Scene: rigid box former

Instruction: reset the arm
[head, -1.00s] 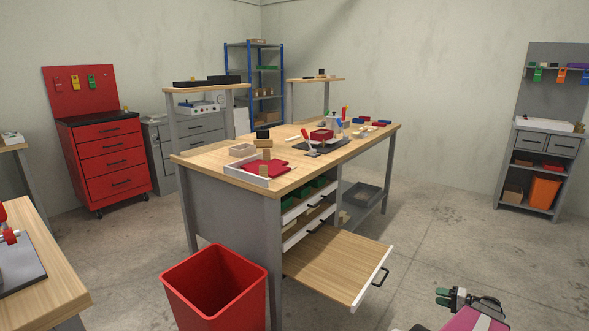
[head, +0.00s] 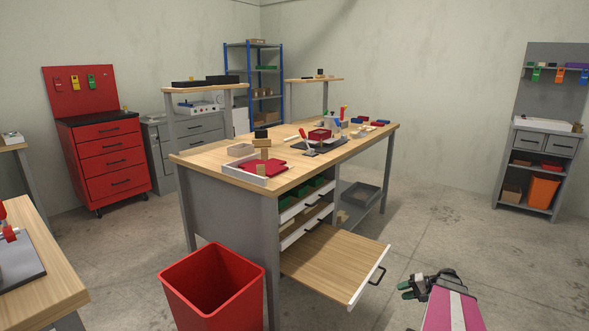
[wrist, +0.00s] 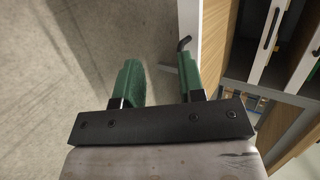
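My gripper (head: 405,290) is at the lower right of the head view, to the right of the pulled-out wooden board (head: 330,264) of the workbench. In the wrist view my gripper (wrist: 160,80) shows two green fingers spread apart with nothing between them but floor and the white front edge (wrist: 190,40) of the board. The right finger is close to the dark handle on that edge; I cannot tell whether they touch. The gripper is empty.
The workbench (head: 225,205) stands in the middle with tools and boxes on top. A red bin (head: 213,285) stands at its near end. Another table (head: 40,295) is at the lower left. The floor (head: 440,220) to the right of the workbench is clear.

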